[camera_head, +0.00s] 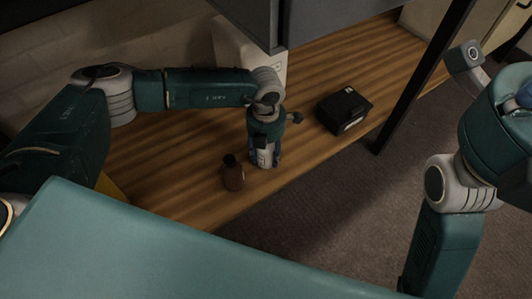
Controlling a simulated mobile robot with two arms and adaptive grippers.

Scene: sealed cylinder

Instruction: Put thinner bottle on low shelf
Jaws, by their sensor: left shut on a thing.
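My left gripper (265,160) points down over the wooden surface (160,165), near its front edge. It is shut on a small pale container (263,157) with a light label, which seems to be the thinner bottle; the fingers hide part of it. I cannot tell whether its base touches the wood. A brown bottle with a dark cap (233,176) stands upright just left of the gripper, apart from it. Parts of my right arm show at the right, but its gripper is not in view.
A black box (343,109) lies on the wood to the right. A dark post (425,75) stands at the front edge beyond it. A grey cabinet-like body (330,22) overhangs the back, with a pale box (275,70) below. The wood left of the brown bottle is clear.

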